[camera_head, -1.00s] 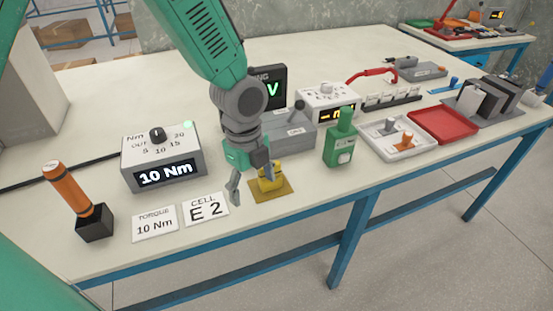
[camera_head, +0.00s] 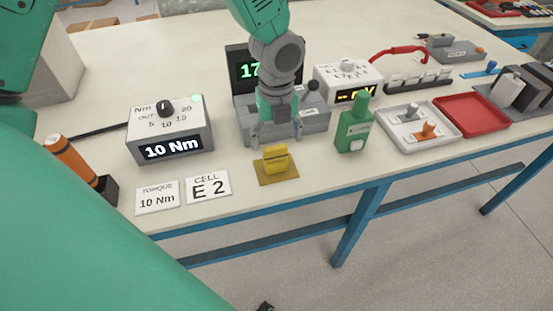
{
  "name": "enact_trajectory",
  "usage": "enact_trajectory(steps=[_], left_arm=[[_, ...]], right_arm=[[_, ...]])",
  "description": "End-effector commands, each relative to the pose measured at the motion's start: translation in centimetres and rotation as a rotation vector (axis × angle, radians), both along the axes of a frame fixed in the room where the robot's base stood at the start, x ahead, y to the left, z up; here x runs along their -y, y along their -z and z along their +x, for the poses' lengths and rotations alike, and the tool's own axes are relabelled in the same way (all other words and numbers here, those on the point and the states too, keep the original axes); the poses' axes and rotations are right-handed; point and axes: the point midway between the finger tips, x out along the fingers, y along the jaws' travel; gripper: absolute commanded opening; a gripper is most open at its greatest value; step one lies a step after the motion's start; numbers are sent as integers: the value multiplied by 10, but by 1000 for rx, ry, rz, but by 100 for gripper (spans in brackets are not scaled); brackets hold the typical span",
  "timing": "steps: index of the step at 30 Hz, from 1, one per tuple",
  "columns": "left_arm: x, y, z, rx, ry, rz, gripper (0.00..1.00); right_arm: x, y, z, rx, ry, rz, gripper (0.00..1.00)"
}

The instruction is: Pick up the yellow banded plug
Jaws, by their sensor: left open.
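The yellow banded plug (camera_head: 275,158) stands on a small tan square plate (camera_head: 278,176) near the front edge of the table. It is a stubby yellow block with a band across it. My left gripper (camera_head: 276,140) is open and empty, with its fingers spread and pointing down. In this view it shows just above and behind the plug, in front of the grey device. No contact with the plug is visible. My right gripper cannot be made out.
A grey device (camera_head: 312,124) with a lever stands behind the plug. A green bottle-like piece (camera_head: 354,130) stands to the right. The torque box (camera_head: 187,133) and two cards (camera_head: 208,187) lie to the left. A white tray (camera_head: 395,142) is further right.

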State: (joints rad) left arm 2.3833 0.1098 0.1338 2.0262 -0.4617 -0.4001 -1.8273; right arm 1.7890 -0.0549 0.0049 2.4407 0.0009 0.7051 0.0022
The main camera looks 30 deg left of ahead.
Motion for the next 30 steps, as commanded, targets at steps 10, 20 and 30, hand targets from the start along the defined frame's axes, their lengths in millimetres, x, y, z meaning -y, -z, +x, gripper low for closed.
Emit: enact_trajectory(steps=[10, 20, 30], left_arm=[[-1, 48, -4, -3, -1, -3, 72], [0, 49, -4, -1, -1, -2, 51], [0, 49, -4, -1, -1, -2, 16]], right_arm=[[0, 6, 0, 0, 1, 0, 76], [0, 6, 0, 0, 0, 0, 76], [0, 6, 0, 0, 0, 0, 76]])
